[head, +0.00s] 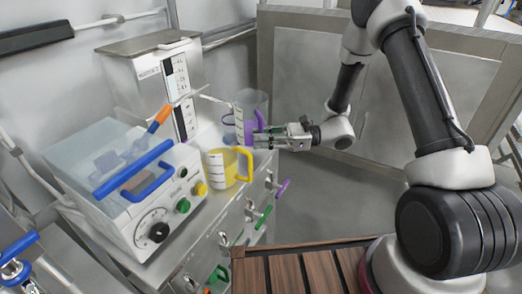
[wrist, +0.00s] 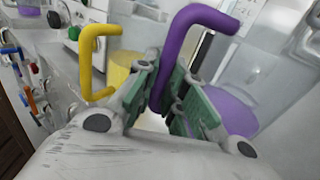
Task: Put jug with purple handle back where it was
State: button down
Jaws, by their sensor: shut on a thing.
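The jug with purple handle (head: 252,101) is a clear, graduated jug near the back right end of the metal bench top in the head view. My gripper (head: 258,136) reaches it from the right and is shut on its purple handle. In the wrist view the purple handle (wrist: 178,62) stands between the green pads of my gripper (wrist: 178,98). Part of the jug's body is hidden by the gripper. I cannot tell whether its base touches the bench.
A jug with yellow handle (head: 219,168) stands in front of the held jug, close to my gripper. A white machine with a clear cover (head: 110,150) and a tall metal unit (head: 155,85) stand left. Drawers with coloured handles (head: 264,217) are below. A slatted wooden surface (head: 300,272) lies nearer.

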jog(key=shift+f, duration=2.25)
jog(key=c, duration=1.5)
grip_release()
